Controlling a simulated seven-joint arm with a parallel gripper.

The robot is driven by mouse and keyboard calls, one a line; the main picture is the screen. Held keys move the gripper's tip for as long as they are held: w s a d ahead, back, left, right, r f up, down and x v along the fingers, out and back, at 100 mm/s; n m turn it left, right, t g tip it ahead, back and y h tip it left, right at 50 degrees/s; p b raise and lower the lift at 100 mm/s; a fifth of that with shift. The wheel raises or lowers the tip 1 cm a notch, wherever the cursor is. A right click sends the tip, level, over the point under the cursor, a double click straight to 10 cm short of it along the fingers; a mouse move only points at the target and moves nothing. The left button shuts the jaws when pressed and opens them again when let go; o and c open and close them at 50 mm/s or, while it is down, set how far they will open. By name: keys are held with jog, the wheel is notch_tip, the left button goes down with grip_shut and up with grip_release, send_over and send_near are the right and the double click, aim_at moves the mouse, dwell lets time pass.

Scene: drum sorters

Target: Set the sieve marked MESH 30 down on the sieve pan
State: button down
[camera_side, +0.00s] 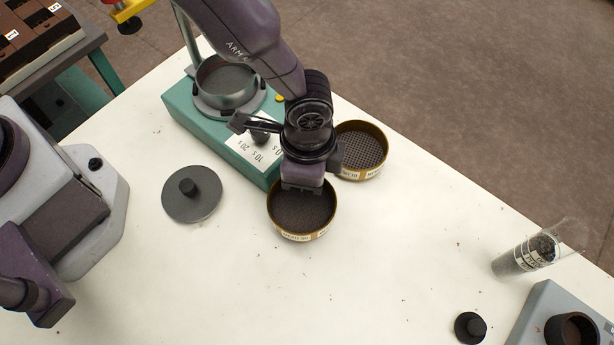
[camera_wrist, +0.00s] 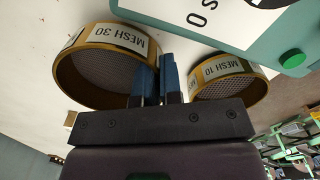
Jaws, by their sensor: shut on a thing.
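The sieve marked MESH 30 (camera_wrist: 110,42) is a brass-coloured ring with fine dark mesh. In the side view this sieve (camera_side: 301,236) is at mid-table, beside the teal shaker. My gripper (camera_side: 302,190) is above its far edge, pointing down. In the wrist view my gripper (camera_wrist: 158,80) is shut on the sieve's wall, with the blue fingers at its right side. Whether the sieve touches the table is hard to tell. The sieve pan, a round metal dish (camera_side: 228,95), stands on the teal shaker, with nothing on top of it.
A coarser sieve marked MESH 10 (camera_wrist: 226,78) stands behind my gripper, also in the side view (camera_side: 360,175). A dark round lid (camera_side: 192,205) lies to the left. A glass cylinder (camera_side: 525,258) and a grey device (camera_side: 550,315) are at right. The front table is mostly clear.

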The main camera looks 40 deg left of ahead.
jog(key=s+a+r, duration=0.9)
jog(key=s+r, duration=0.1)
jog(key=r, duration=0.1)
jog(key=w+a+r+m, duration=0.2)
jog(key=w+a+m, duration=0.2)
jog(key=w, duration=0.5)
jog(key=w+a+r+m, duration=0.3)
jog(key=w+a+m, duration=0.2)
jog(key=w+m, duration=0.3)
jog(key=shift+w, duration=0.4)
jog(key=shift+a, duration=0.1)
jog(key=shift+f, duration=2.8)
jog(key=shift+f, duration=1.15)
jog(key=c, duration=1.2)
grip_release()
